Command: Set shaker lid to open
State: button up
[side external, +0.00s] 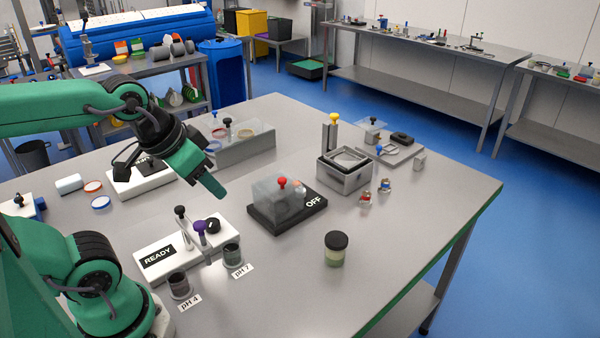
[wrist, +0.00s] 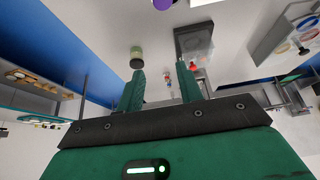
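The shaker (side external: 262,218) is a black base marked OFF near the middle of the table. Its clear lid (side external: 268,196) is a see-through box with a red knob (side external: 282,182) on top. The lid appears to sit down over the base, with small items dimly visible at its right. In the wrist view, the shaker (wrist: 190,44) shows beyond the fingers, with the red knob (wrist: 194,67) near the right finger. My gripper (side external: 221,194) is above the table, left of the shaker and apart from it. In the wrist view, my gripper (wrist: 160,69) has its fingers apart with nothing between them.
A white READY device (side external: 157,256) with upright posts and a purple knob stands in front left of the shaker. A black-capped jar (side external: 335,250) stands front right. A metal bath (side external: 345,176) and small clamps lie behind right.

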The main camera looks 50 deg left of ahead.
jog(key=shift+o, duration=0.6)
jog(key=m+g, duration=0.5)
jog(key=m, duration=0.8)
send_over(282, 179)
jog(key=f, duration=0.4)
jog(key=shift+s+d+f, duration=0.15)
jog(key=shift+s+f, duration=0.05)
jog(key=shift+s, duration=0.1)
jog(key=shift+w+a+f+m+g, duration=0.2)
jog(key=shift+w+f+m+g, duration=0.1)
jog(key=shift+w+f, duration=0.05)
jog(key=shift+f, duration=3.9)
